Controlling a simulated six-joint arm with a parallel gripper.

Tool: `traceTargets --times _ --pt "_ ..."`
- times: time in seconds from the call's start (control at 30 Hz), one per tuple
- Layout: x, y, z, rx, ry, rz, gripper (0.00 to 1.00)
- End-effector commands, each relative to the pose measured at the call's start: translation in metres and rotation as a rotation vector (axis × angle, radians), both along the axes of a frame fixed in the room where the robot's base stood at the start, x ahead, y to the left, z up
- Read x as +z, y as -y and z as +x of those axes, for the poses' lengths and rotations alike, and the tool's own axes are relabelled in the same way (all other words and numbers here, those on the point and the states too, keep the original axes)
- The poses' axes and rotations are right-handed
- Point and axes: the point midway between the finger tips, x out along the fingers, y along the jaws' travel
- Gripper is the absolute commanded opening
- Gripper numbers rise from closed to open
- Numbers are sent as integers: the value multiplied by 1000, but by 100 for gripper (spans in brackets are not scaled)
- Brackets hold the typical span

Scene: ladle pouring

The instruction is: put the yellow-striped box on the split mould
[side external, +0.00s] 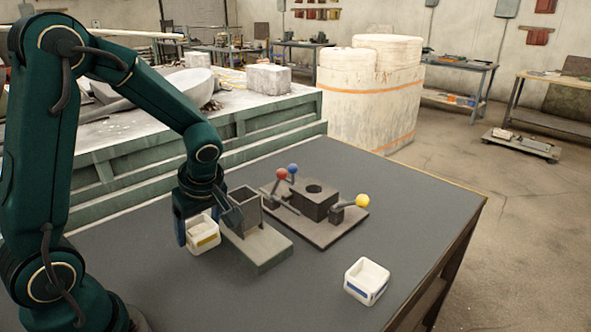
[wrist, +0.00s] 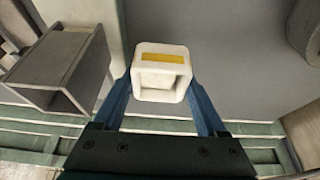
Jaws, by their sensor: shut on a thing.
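The yellow-striped box (side external: 203,243) is a small white open box with a yellow band on its side. My gripper (side external: 206,230) is shut on it, with one blue finger on each side. In the wrist view the box (wrist: 162,52) sits between the fingertips of my gripper (wrist: 162,88). I cannot tell whether it touches the table. The split mould appears to be the dark block (side external: 312,204) with a round hole in its top, on a flat plate (side external: 325,231) with red, blue and yellow ball-ended levers. It stands to the right of my gripper.
A grey open square holder (side external: 243,209) on a pale base (side external: 262,250) stands between my gripper and the mould; the holder (wrist: 62,60) is left in the wrist view. A blue-striped white box (side external: 367,281) sits at the front right. The table (side external: 420,205) is clear at right.

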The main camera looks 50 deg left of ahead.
Motion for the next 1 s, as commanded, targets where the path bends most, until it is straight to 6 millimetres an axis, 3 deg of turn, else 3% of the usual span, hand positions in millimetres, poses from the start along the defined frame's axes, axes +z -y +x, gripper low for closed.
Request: traceTargets --times 0.33,0.77,0.8,1.0 --pt "-37 0 0 1 -4 -1 15" --pt "-43 0 0 2 -1 -1 15" --pt "-43 0 0 2 0 -1 86" --pt "-43 0 0 2 0 -1 87"
